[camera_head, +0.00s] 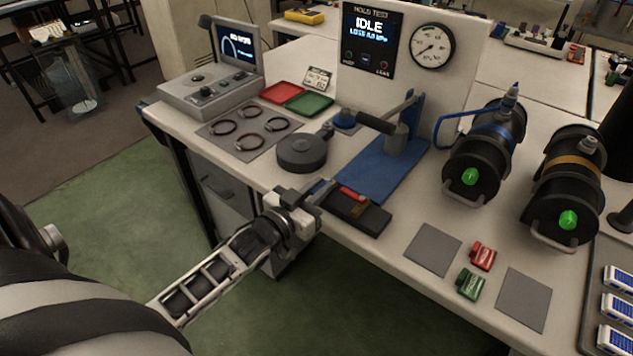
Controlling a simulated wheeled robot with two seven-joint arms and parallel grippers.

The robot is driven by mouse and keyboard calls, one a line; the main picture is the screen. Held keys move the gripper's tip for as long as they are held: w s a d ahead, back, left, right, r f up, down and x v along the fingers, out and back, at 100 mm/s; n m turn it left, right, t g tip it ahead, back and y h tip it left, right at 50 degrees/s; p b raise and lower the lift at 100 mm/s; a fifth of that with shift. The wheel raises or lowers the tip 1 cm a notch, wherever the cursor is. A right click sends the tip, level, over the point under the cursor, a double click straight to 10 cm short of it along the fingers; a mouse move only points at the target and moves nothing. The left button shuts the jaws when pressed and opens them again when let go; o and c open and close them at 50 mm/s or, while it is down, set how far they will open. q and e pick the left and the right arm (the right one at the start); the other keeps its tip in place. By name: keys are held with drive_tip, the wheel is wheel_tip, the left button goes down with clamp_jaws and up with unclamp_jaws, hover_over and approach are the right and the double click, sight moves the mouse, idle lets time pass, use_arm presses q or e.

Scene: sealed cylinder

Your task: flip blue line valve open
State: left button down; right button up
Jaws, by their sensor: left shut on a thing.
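My left gripper (322,194) reaches in from the lower left to the bench's front edge. It is shut at the left end of a black block or tray (372,220), by a small red handle-like piece (350,193). A brass-coloured piece (360,209) lies beside the red one; these look like valve parts, but the detail is small. The gripper hides what is between its fingers. A blue line (452,116) loops from a black cylinder with a blue band (486,150); its far end is unclear. My right gripper is out of view.
A blue-based lever press (380,172) and a round dark puck (301,152) stand behind the gripper. A second cylinder with an orange band (565,185) lies at right. Red (483,256) and green (470,285) clips lie between grey pads. The gauge panel reads IDLE.

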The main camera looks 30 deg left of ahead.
use_arm(q)
drive_tip(key=shift+y, duration=0.3)
drive_tip(key=c, duration=1.4)
unclamp_jaws()
drive_tip(key=shift+c, duration=0.2)
drive_tip(key=s, duration=1.6)
drive_tip(key=shift+a+b, duration=0.45)
